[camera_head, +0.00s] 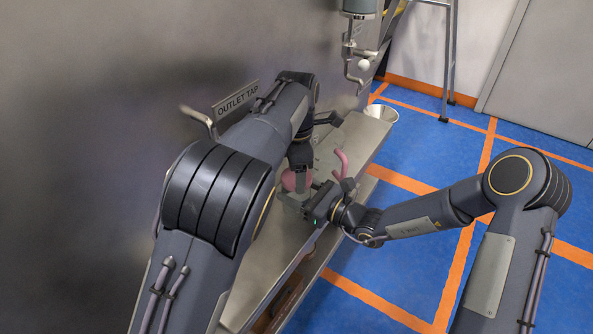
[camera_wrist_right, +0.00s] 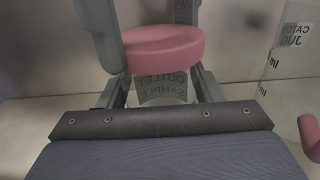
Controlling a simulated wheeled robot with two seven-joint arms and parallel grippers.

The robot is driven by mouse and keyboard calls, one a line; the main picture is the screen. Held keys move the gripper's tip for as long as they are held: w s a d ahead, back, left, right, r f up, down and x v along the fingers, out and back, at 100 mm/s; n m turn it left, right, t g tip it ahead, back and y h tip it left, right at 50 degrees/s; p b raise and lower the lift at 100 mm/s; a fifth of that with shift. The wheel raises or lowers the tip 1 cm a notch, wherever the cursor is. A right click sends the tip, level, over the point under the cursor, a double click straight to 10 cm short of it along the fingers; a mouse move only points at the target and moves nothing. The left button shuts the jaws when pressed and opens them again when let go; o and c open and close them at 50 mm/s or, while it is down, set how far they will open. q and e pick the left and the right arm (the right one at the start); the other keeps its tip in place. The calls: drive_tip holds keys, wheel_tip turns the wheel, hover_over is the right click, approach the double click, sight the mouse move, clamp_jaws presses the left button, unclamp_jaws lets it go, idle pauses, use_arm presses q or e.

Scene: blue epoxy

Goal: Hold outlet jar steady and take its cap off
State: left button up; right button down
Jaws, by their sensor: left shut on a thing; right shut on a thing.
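The outlet jar (camera_wrist_right: 163,92) is clear, with a label reading "OUTLET SAMPLE", in the right wrist view. Its pink cap (camera_wrist_right: 165,50) is right above the label; I cannot tell whether it still touches the jar rim. My right gripper (camera_wrist_right: 162,92) is shut on the jar from the side, below the cap. My left gripper (camera_wrist_right: 145,30) comes down from above, its fingers on both sides of the cap. In the head view the cap (camera_head: 291,181) shows between my left gripper (camera_head: 300,172) and my right gripper (camera_head: 298,200); the jar is mostly hidden there.
A clear catch jug (camera_wrist_right: 292,70) with a pink handle (camera_head: 341,162) stands close beside the jar on the steel shelf (camera_head: 358,140). A pale bowl (camera_head: 381,114) is at the shelf's far end. The "OUTLET TAP" sign (camera_head: 237,98) and a metal lever (camera_head: 197,120) are on the wall.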

use_arm(q)
drive_tip(key=shift+r, duration=0.1)
drive_tip(key=shift+r, duration=1)
drive_tip(key=shift+r, duration=2)
use_arm(e)
drive_tip(key=shift+c, duration=1.6)
unclamp_jaws()
